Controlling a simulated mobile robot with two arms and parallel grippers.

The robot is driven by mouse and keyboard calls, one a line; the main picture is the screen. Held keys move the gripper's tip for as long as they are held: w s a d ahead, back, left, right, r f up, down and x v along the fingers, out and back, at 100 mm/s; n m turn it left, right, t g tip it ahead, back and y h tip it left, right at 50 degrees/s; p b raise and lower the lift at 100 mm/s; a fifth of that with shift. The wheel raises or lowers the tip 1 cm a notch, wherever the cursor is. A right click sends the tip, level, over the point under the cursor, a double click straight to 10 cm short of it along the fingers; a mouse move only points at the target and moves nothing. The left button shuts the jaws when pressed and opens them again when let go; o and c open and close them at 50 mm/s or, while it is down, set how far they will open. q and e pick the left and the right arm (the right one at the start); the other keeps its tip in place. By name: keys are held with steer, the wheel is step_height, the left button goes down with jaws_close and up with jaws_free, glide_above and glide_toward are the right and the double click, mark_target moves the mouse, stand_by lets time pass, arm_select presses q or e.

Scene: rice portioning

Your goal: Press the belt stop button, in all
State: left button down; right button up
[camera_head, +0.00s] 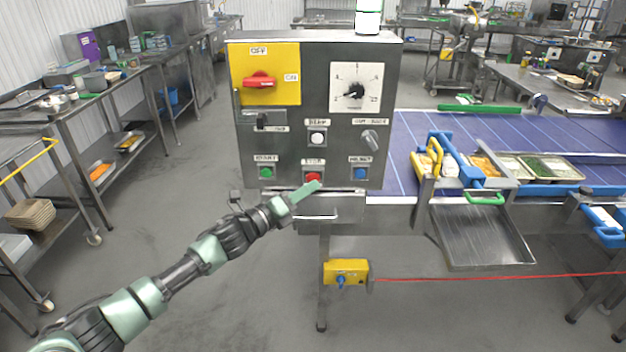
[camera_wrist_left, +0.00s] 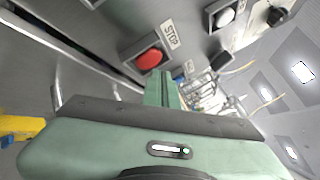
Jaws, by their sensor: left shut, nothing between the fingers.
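The red stop button (camera_head: 313,178) sits at the lower middle of the grey control box (camera_head: 215,125), under a STOP label. In the left wrist view the red button (camera_wrist_left: 150,59) shows beside its STOP label, just beyond the fingertips. My left gripper (camera_head: 314,186) is shut and empty, its green fingers pointing at the button from below and left. In the left wrist view the shut fingers (camera_wrist_left: 164,82) end close to the button's lower right edge. Whether they touch it cannot be told. My right gripper is not in view.
A green start button (camera_head: 266,173) and a blue button (camera_head: 360,174) flank the stop button. A red rotary switch (camera_head: 259,81) is above on a yellow plate. The blue belt (camera_head: 405,140) runs right, with trays (camera_head: 560,168) on it. A steel ledge (camera_head: 330,208) lies below the box.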

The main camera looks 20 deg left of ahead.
arm_select(q)
steer(key=shift+w, duration=0.35)
steer(key=shift+w+a+b, duration=0.2)
steer(key=shift+w+b, duration=0.25)
stand_by(0.6)
steer(key=shift+s+r, duration=0.1)
steer(key=shift+s, duration=0.05)
steer(key=shift+s+d+p, duration=0.25)
steer(key=shift+s+p, duration=0.05)
steer(key=shift+s, duration=0.4)
steer(key=s, duration=0.2)
steer(key=s+d+p, duration=0.1)
steer(key=s, duration=0.1)
steer(key=shift+s+d, duration=0.2)
steer(key=shift+s, duration=0.2)
stand_by(0.6)
